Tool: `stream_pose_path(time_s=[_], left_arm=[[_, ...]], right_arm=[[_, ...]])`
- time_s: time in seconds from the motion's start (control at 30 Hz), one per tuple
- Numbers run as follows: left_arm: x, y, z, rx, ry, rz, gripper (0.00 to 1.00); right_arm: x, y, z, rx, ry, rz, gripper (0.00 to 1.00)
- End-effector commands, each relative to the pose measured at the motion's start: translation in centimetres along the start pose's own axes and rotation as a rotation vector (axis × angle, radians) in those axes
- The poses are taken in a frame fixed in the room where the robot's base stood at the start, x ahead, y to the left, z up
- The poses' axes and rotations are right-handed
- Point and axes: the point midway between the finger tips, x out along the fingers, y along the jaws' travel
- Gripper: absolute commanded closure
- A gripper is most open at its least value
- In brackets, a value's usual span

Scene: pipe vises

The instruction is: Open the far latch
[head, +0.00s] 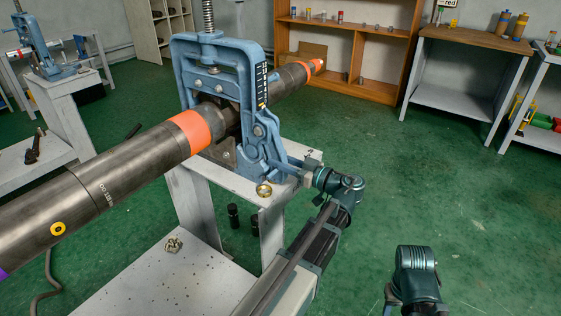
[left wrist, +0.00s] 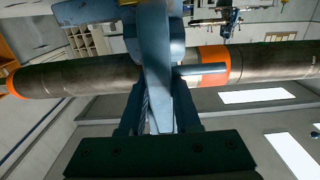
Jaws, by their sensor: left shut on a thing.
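The blue pipe vise (head: 188,62) stands on a grey stand, its yoke around a dark steel pipe (head: 130,165) with orange bands. Its blue latch (head: 258,150) hangs on the right side of the yoke. In the left wrist view the latch (left wrist: 157,75) is a long blue bar in front of the pipe. My left gripper (head: 300,172) is at the latch's lower end. In the left wrist view its two dark fingers (left wrist: 158,118) are shut on the latch, one on each side. My right arm shows at the bottom right, but its fingers do not show.
A brass fitting (head: 264,190) lies on the stand near my left gripper, and another fitting (head: 173,244) lies on the lower grey surface. A second blue vise (head: 38,52) stands at the far left. The green floor is open to the right.

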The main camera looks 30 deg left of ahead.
Motion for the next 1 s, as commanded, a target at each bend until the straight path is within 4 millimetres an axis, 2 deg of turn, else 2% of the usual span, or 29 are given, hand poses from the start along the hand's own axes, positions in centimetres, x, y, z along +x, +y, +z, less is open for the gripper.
stream_pose_path(time_s=[0.23,0.37,0.47,1.0], left_arm=[[-0.1,0.0,-0.1,0.0,-0.006,0.0,1.0],[-0.4,0.0,-0.7,0.0,-0.035,0.001,1.0],[-0.8,0.0,-1.3,0.0,-0.077,0.002,1.0],[-3.6,0.0,-4.5,0.0,-0.456,0.0,1.0]], right_arm=[[-0.3,0.0,0.0,0.0,0.0,0.0,0.5],[-1.4,0.1,0.1,0.0,0.0,-0.002,0.5],[-3.0,0.2,0.2,0.001,0.0,-0.004,0.5],[-14.1,1.3,0.8,0.002,0.0,-0.008,0.5]])
